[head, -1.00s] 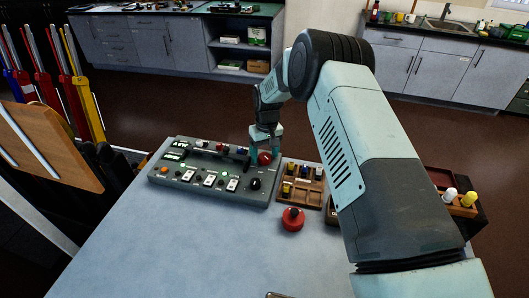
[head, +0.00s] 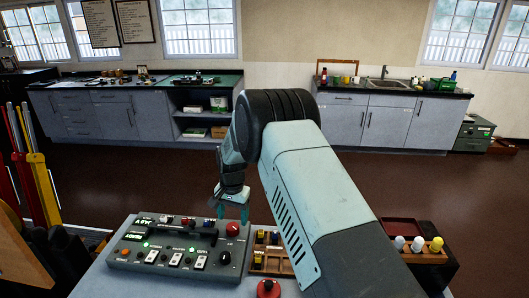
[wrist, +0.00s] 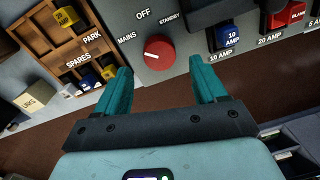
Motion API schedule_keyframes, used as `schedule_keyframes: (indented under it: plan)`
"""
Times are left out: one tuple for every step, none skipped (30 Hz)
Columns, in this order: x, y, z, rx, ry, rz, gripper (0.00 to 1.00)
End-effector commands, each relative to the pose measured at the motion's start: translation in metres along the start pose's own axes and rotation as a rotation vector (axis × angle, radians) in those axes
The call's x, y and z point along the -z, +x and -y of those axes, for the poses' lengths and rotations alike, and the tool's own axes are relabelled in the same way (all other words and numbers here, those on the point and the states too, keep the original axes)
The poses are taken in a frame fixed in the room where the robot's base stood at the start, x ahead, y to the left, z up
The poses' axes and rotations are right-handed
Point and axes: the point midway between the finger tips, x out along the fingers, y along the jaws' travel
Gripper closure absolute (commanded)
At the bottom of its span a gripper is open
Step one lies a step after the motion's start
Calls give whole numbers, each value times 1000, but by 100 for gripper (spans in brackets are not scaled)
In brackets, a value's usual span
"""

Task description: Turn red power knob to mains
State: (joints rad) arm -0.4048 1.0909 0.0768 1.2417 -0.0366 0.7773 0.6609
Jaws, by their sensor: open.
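The red power knob (head: 233,229) is at the back right corner of the grey panel (head: 150,262). In the wrist view the red knob (wrist: 160,52) shows a white mark on its left side, toward the MAINS label (wrist: 127,37). OFF is above the knob and STANDBY is to its upper right. My gripper (head: 232,211) is just above the knob, apart from it. In the wrist view my gripper (wrist: 161,67) has its teal fingers spread wide, with nothing between them.
A wooden spares tray (head: 270,262) with coloured fuses stands right of the panel. A red mushroom button (head: 268,289) is in front of it. Coloured fuses (wrist: 228,38) sit beside the knob in the wrist view.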

Motion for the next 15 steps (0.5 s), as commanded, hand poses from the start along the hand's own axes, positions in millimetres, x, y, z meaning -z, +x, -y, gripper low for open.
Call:
schedule_keyframes:
  plan:
    - [0, -12, 0, 1, -1, -2, 29]
    - [0, -18, 0, 0, -1, -1, 29]
    - [0, -26, 0, 1, -2, -2, 29]
    - [1, -32, 0, 1, -2, -2, 29]
    - [0, -38, 0, 1, -2, -2, 29]
    - [0, -46, 0, 1, -2, -2, 29]
    - [0, -52, 0, 1, -2, -2, 29]
    - [0, -58, 0, 1, -2, -2, 29]
    - [0, -66, 0, 1, -2, -1, 29]
    - [0, -72, 0, 1, -2, -1, 29]
    - [0, -78, -2, 2, -3, -3, 29]
    - [1, -85, -5, 3, -6, -8, 29]
    - [1, -91, -7, 5, -9, -13, 29]
    - [1, -96, -9, 6, -12, -16, 29]
    - [1, -104, -12, 8, -16, -22, 29]
